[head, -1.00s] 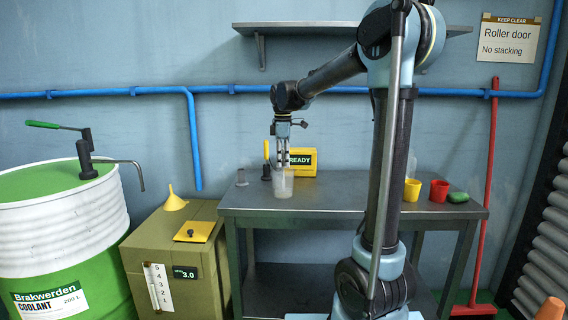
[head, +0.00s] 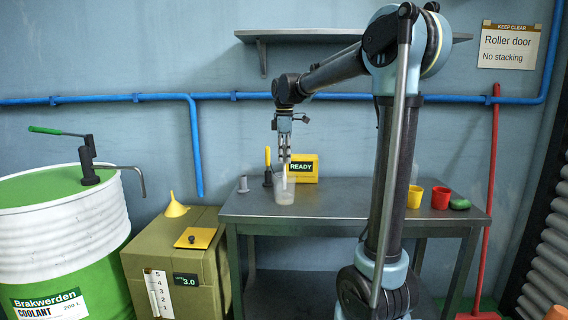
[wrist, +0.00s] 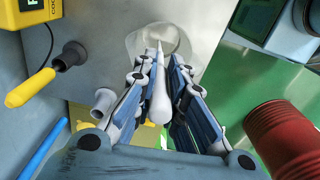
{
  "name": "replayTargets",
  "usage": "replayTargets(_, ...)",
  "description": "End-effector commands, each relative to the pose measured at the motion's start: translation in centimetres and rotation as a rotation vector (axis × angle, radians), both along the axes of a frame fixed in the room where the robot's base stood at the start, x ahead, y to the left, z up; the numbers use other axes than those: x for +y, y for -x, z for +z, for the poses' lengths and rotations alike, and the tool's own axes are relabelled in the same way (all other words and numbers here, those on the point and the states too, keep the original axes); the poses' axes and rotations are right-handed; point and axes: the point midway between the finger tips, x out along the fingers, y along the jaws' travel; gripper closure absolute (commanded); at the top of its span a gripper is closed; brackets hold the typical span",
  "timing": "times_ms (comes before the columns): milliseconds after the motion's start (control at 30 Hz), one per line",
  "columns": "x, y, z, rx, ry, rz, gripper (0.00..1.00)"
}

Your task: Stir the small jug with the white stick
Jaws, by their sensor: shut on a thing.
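The small jug (head: 285,195) is a translucent, pale cup standing near the left end of the grey metal table (head: 330,208). In the wrist view its rounded outline (wrist: 137,42) shows beyond the fingertips. My gripper (head: 284,158) points down over the jug. It is shut on the white stick (wrist: 158,95), which lies between the two fingers and points at the jug. The stick also shows as a pale upright strip below the fingers in the head view (head: 285,176). Its far end lies within the jug's outline; how deep it reaches is unclear.
A yellow READY box (head: 305,168) stands just behind the jug. A yellow-handled tool in a dark base (head: 267,168) and a grey plug (head: 243,184) are to its left. Yellow (head: 414,196) and red (head: 440,197) cups stand at the right. The table between is partly clear.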

Motion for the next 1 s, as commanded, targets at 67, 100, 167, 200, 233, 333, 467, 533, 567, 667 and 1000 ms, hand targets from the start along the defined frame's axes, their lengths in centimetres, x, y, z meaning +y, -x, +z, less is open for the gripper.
replayTargets(67, 0.0, 0.0, 0.6, 0.000, 0.000, 0.000, 1.00)
replayTargets(100, 0.0, 0.0, 0.8, 0.000, 0.000, 0.000, 1.00)
replayTargets(167, 0.0, 0.0, 1.2, 0.000, 0.000, 0.000, 1.00)
replayTargets(200, 0.0, 0.0, 1.4, 0.000, 0.000, 0.000, 1.00)
replayTargets(233, 0.0, 0.0, 1.6, 0.000, 0.000, 0.000, 1.00)
replayTargets(333, 0.0, 0.0, 2.3, 0.000, 0.000, 0.000, 1.00)
replayTargets(467, 0.0, 0.0, 3.1, 0.000, 0.000, 0.000, 1.00)
replayTargets(533, 0.0, 0.0, 3.6, 0.000, 0.000, 0.000, 1.00)
replayTargets(567, 0.0, 0.0, 3.7, 0.000, 0.000, 0.000, 1.00)
replayTargets(667, 0.0, 0.0, 4.4, 0.000, 0.000, 0.000, 1.00)
replayTargets(1000, 0.0, 0.0, 6.4, 0.000, 0.000, 0.000, 1.00)
